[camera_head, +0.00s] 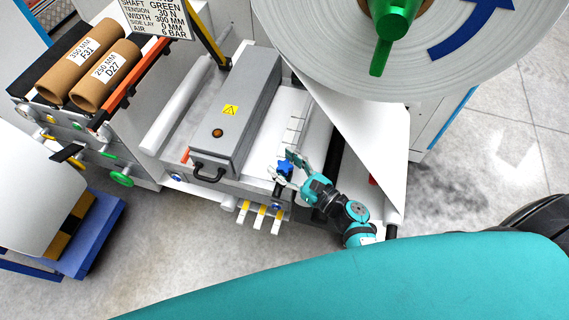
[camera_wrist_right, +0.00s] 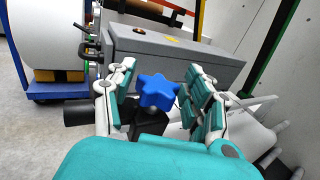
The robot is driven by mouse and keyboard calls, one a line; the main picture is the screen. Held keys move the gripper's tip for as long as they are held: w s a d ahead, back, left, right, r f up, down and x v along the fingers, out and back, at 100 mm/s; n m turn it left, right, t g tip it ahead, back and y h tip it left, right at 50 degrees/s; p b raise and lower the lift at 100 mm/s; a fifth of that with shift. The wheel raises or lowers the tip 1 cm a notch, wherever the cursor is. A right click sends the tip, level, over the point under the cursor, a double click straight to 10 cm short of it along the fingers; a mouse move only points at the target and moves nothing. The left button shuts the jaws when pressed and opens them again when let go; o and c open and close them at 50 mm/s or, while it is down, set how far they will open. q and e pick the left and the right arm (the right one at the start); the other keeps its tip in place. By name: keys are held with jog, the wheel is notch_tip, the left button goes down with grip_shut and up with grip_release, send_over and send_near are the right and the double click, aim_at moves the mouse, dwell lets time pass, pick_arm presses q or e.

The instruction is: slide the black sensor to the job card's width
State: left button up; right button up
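The job card (camera_head: 157,14) at the top of the head view reads width 300 MM. The black sensor (camera_wrist_right: 150,125) carries a blue star-shaped knob (camera_wrist_right: 158,92); in the head view the knob (camera_head: 284,167) shows at the front of the machine, with the sensor's body mostly hidden by my gripper. My right gripper (camera_head: 281,172) is at the knob. In the right wrist view its fingers (camera_wrist_right: 161,78) stand apart on either side of the knob, with gaps visible on both sides. My left gripper is not in view.
A grey box (camera_head: 236,108) with a black handle (camera_head: 209,173) stands just left of my right gripper. A large white roll (camera_head: 400,50) with a green shaft hangs above right. Cardboard cores (camera_head: 109,76) lie on a rack at left. Open floor (camera_head: 180,250) lies in front.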

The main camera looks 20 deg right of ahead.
jog(key=shift+o, duration=0.5)
jog(key=shift+s, duration=0.1)
jog(key=v, duration=1.2)
